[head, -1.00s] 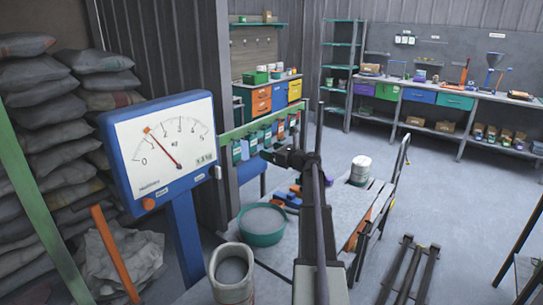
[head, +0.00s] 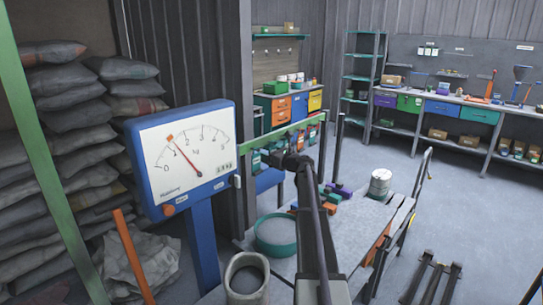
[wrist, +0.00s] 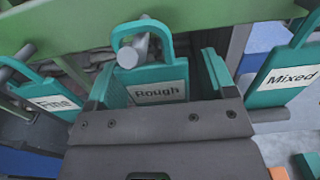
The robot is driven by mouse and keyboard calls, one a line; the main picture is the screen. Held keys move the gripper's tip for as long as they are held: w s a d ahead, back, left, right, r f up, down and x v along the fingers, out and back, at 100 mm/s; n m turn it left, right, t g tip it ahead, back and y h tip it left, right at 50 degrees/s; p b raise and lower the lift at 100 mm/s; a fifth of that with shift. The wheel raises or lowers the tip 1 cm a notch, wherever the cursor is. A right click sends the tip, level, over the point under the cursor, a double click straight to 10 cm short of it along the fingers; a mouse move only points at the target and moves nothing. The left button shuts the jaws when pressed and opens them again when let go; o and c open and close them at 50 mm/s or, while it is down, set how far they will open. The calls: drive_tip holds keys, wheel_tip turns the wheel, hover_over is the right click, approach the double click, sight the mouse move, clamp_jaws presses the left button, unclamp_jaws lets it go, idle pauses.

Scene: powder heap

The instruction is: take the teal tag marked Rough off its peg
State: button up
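The teal Rough tag (wrist: 158,92) hangs in the middle of the wrist view. Its loop is around a grey peg (wrist: 131,53) on a green rail (wrist: 90,28). My gripper (wrist: 160,88) reaches up from the bottom, with one teal-padded finger on each side of the tag. A gap shows between the tag and the right finger; contact at the left finger is unclear. The tag's lower edge is hidden behind the gripper body. In the head view, my dark gripper (head: 284,160) is at the row of tags and covers some of them.
The Fine tag (wrist: 58,103) hangs close on the left and the Mixed tag (wrist: 290,75) on the right. A dial scale (head: 185,150) stands left of the arm.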

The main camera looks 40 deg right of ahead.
sight(273, 151)
drive_tip(key=c, duration=0.9)
drive_tip(key=shift+r+p, duration=0.65)
drive_tip(key=shift+s, duration=0.1)
drive_tip(key=shift+s+d+r, duration=0.1)
drive_tip(key=shift+s+d, duration=0.1)
drive_tip(key=shift+s, duration=0.75)
drive_tip(key=shift+s+d+f, duration=0.1)
drive_tip(key=shift+s+d, duration=0.1)
drive_tip(key=shift+s, duration=0.75)
drive_tip(key=shift+s+d+r, duration=0.1)
drive_tip(key=shift+s+d, duration=0.1)
drive_tip(key=shift+s, duration=0.75)
drive_tip(key=shift+s, duration=0.1)
drive_tip(key=shift+s+d+r+p, duration=0.15)
drive_tip(key=shift+s+r+p, duration=0.2)
drive_tip(key=shift+s, duration=0.45)
drive_tip(key=shift+s+d+r+p, duration=0.15)
drive_tip(key=shift+s+r+p, duration=0.2)
drive_tip(key=shift+s, duration=0.4)
drive_tip(key=shift+s+d+r+p, duration=0.15)
drive_tip(key=shift+s+r+p, duration=0.2)
drive_tip(key=shift+s, duration=0.45)
